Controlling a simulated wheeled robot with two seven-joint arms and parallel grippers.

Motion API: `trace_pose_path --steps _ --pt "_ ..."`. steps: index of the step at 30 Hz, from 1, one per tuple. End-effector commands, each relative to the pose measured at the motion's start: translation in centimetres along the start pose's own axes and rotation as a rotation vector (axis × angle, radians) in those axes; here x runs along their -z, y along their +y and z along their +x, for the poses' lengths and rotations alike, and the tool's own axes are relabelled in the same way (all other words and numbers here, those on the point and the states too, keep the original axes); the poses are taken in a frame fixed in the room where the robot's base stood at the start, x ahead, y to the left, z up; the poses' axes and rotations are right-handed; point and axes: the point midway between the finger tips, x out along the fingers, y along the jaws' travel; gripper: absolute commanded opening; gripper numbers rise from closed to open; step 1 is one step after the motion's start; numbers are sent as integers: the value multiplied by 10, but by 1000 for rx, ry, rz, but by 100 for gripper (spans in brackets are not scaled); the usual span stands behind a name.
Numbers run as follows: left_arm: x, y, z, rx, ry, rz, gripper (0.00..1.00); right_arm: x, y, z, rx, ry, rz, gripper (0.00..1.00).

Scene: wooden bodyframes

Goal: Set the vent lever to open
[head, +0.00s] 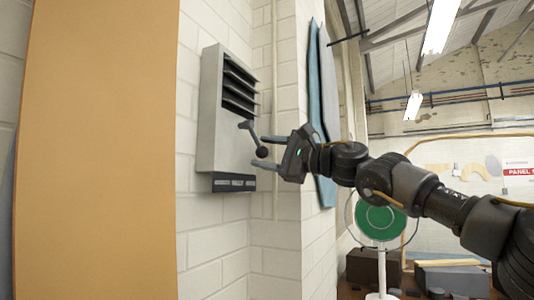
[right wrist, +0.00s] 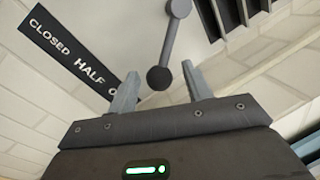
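The vent (head: 212,115) is a grey wall box with dark louvres. Its lever (head: 252,135) slants down to the right from its pivot and ends in a dark ball knob (head: 262,152). In the right wrist view, the lever (right wrist: 169,42) runs down to the knob (right wrist: 159,79). My right gripper (head: 260,151) is open, its fingertips on either side of the knob, with gaps visible on both sides in the wrist view (right wrist: 160,72). A black label strip (right wrist: 75,55) reads "CLOSED", "HALF" and an "O"; a finger hides the rest. My left gripper is not in view.
A tan panel (head: 100,150) fills the left foreground. White block wall (head: 215,245) surrounds the vent. Blue-grey boards (head: 327,90) stand behind my right arm. A green round disc on a white stand (head: 380,217) is at the lower right.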

Motion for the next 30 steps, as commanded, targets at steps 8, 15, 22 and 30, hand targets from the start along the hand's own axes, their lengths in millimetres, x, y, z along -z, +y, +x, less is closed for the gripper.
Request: trace_pose_path --steps 8,15,22,30 --pt "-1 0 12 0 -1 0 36 2 4 -13 0 0 0 50" --pt "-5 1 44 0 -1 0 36 2 5 -61 2 1 -1 50" --pt "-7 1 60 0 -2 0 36 1 3 -96 0 0 -1 50" --pt "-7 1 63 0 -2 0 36 0 1 -108 -1 0 1 50"
